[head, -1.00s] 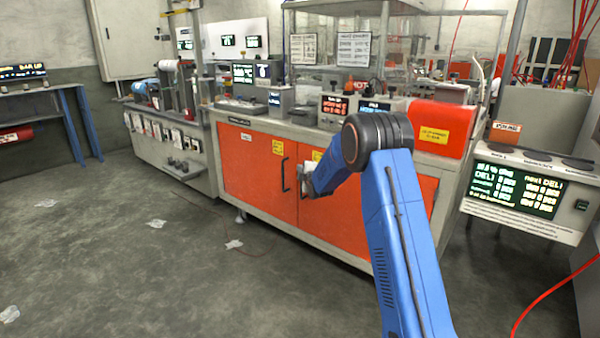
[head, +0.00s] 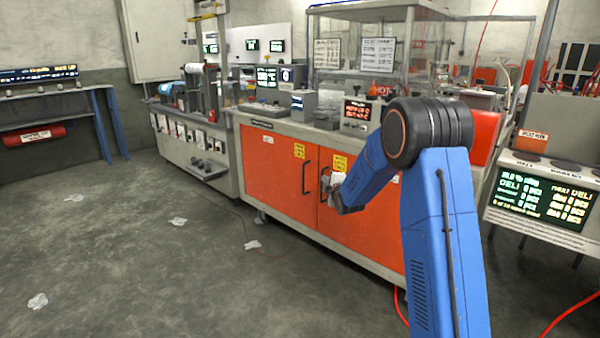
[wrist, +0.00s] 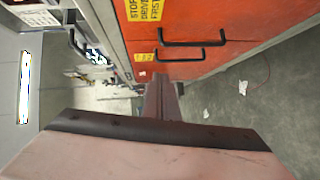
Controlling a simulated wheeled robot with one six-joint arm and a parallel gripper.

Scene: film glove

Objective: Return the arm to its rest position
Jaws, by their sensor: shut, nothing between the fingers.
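My blue arm (head: 440,230) rises at the right of the head view, bends at a black elbow joint and reaches forward and down to the left. My gripper (head: 335,182) is at its far end, in front of the orange cabinet doors (head: 275,185); I cannot tell there whether it touches them. In the wrist view my gripper (wrist: 160,88) is shut with nothing between its fingers, which point along the cabinet front. Two black door handles (wrist: 195,37) show beyond the fingers. The doors look closed.
The machine bench with glass enclosure (head: 375,50) stands behind the arm. A display stand (head: 540,195) is at the right, and a red cable (head: 570,312) lies near it. The grey floor at left is open, with several scraps of white film (head: 178,221) on it.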

